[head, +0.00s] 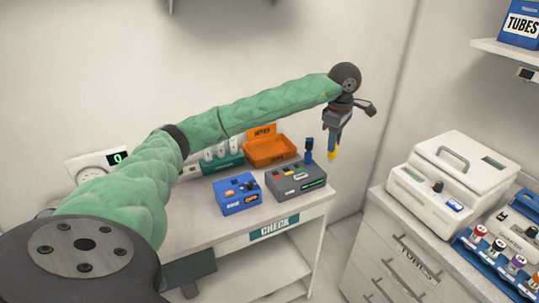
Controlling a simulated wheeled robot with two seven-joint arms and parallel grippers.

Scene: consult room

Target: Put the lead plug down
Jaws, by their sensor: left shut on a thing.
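My left gripper (334,145) points down in the air at the right end of the white table (301,209). It is shut on a small yellow piece, which I take to be the lead plug (332,155). Only the yellow end shows below the fingers; the rest is hidden. The plug is apart from the things on the table, near a dark grey box (296,181) with coloured sockets and a lit green strip. A blue upright piece (309,146) stands behind that box. My right gripper is out of view.
A blue box (238,194) stands left of the grey box. Behind are an orange tray (268,151), a green rack (222,164) and a dial unit (97,164). Right, a white machine (455,172) and a blue tube rack (484,262) stand on drawers (411,254).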

